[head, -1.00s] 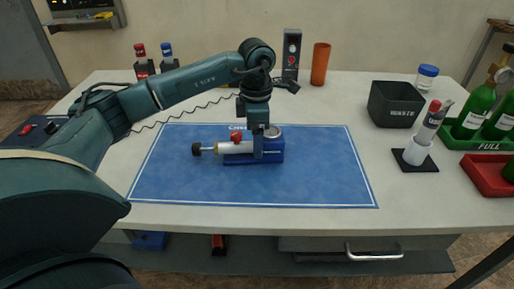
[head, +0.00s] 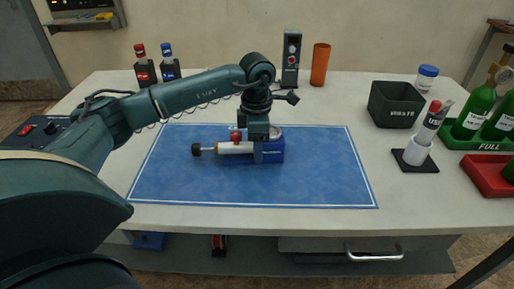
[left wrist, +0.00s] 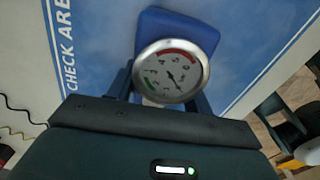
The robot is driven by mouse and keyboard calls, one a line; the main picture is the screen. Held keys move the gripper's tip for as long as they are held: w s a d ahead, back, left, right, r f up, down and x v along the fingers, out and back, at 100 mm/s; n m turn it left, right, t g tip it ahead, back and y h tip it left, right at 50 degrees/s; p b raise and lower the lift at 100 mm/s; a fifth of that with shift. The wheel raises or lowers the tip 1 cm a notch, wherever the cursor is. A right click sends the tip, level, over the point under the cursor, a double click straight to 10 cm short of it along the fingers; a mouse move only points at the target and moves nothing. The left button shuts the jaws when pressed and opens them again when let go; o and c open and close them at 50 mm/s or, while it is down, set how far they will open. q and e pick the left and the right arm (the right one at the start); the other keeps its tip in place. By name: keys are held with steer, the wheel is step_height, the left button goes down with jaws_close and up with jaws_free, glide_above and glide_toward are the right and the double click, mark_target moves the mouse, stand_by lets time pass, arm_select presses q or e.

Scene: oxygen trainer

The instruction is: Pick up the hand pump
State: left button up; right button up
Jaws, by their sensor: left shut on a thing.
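The hand pump (head: 233,148) lies on the blue mat (head: 320,185). It has a white barrel, a black knob at its left end, a red valve knob and a blue base at the right. My left gripper (head: 258,154) comes down from above and is shut on the pump at its right, blue part. In the left wrist view the pump's round gauge (left wrist: 172,71) and blue base (left wrist: 178,30) show between the fingers, which are partly hidden by the gripper body. The pump appears to rest on the mat. My right gripper is not in view.
A dark bin (head: 396,104), a white holder (head: 418,156) with a tube, a green tray (head: 480,146) of bottles and a red tray (head: 489,178) stand at the right. An orange cup (head: 320,64) and a grey device (head: 291,60) stand behind. The mat's front right is clear.

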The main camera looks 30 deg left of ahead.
arm_select(q)
steer(key=c, duration=0.4)
steer(key=shift+r, duration=0.1)
steer(key=shift+c, duration=0.4)
